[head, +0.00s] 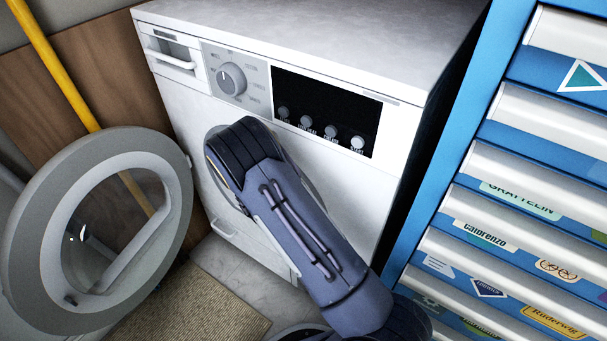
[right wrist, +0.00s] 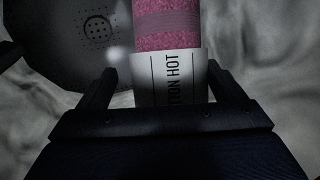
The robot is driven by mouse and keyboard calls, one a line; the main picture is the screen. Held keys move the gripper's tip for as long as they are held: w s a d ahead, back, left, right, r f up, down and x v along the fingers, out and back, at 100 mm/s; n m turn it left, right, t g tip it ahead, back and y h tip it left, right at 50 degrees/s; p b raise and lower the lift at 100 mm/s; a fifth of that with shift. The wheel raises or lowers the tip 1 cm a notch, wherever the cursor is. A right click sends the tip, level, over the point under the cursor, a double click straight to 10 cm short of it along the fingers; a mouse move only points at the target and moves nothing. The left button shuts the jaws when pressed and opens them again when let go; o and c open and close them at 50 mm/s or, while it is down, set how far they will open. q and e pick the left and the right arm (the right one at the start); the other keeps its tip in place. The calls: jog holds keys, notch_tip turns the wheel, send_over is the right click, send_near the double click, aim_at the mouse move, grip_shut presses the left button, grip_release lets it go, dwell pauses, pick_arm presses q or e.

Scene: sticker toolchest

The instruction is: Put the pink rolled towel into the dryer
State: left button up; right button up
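The white dryer (head: 290,150) stands in the middle of the head view. Its round door (head: 30,230) is swung open to the left. My right arm reaches into the dryer's round opening, so its gripper is hidden in the head view. In the right wrist view the pink rolled towel (right wrist: 167,22), with a white paper band (right wrist: 170,78), is inside the grey metal drum. My right gripper (right wrist: 160,75) has its fingers spread on either side of the band, with a clear gap on the left and little or none visible on the right. My left gripper is not in view.
A blue tool chest (head: 470,130) with white drawers and stickers stands close on the dryer's right. A yellow pole (head: 60,60) leans behind the open door. A woven mat (head: 205,305) lies on the floor in front. The perforated drum back (right wrist: 97,28) shows beyond the towel.

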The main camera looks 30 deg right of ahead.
jog(key=shift+o, duration=0.3)
notch_tip(320, 180, up, 3)
jog(key=shift+r+p, duration=0.1)
jog(key=shift+p, duration=1.1)
jog(key=s+a+r+p, duration=0.5)
jog(key=s+a+r, duration=0.3)
jog(key=s, duration=0.3)
jog(key=shift+s+r+p, duration=0.25)
jog(key=shift+r+p, duration=0.15)
jog(key=shift+r, duration=0.5)
jog(key=f+v, duration=0.2)
jog(key=v, duration=0.8)
jog(key=shift+a, duration=0.25)
